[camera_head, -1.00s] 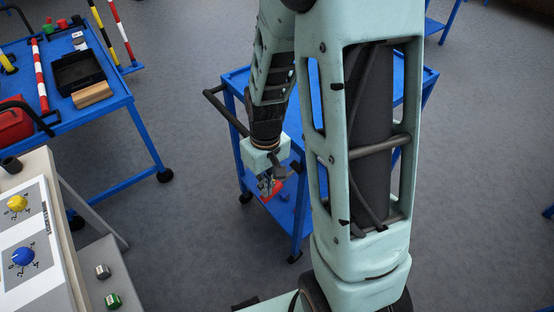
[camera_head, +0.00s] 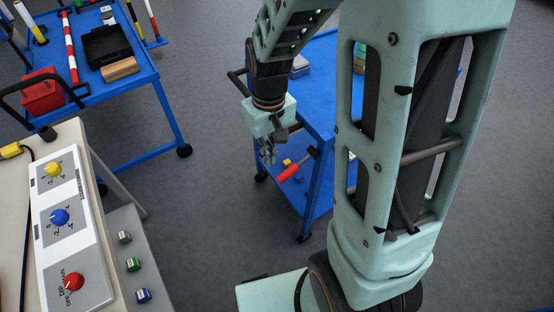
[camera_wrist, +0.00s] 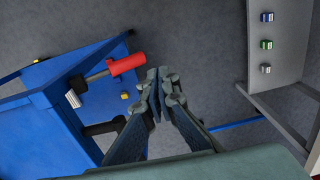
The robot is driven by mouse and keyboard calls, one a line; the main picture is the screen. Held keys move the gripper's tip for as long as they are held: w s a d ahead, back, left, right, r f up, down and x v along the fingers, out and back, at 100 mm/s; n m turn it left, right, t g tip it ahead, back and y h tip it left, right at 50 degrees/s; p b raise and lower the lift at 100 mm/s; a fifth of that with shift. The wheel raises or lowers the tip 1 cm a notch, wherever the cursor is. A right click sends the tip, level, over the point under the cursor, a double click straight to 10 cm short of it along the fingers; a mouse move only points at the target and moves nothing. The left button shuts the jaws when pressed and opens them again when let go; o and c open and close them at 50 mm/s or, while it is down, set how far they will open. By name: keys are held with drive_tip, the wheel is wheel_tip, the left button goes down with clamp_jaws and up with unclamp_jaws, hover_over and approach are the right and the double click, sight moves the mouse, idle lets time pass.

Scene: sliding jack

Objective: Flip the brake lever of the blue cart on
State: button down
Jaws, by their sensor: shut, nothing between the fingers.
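The blue cart (camera_head: 318,90) stands in the middle of the head view, partly hidden behind my arm. Its lever has a red handle (camera_head: 288,173) on a thin rod, low at the cart's near side. In the wrist view the red handle (camera_wrist: 128,64) points toward my fingers, its rod running back to the cart (camera_wrist: 45,125). My gripper (camera_head: 268,158) is shut and empty, pointing down just left of the handle. In the wrist view my fingertips (camera_wrist: 160,76) are beside the handle's end, with a small gap seen.
Another blue cart (camera_head: 170,118) with a black tray (camera_head: 103,46) and red can (camera_head: 42,92) stands at left. A control panel with yellow, blue and red knobs (camera_head: 60,217) is at near left. Grey floor is free between the carts.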

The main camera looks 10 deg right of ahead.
drive_tip(key=r, duration=0.1)
drive_tip(key=a+r, duration=0.1)
drive_tip(key=r, duration=0.1)
drive_tip(key=shift+s+a+r, duration=0.2)
drive_tip(key=shift+s+a, duration=0.05)
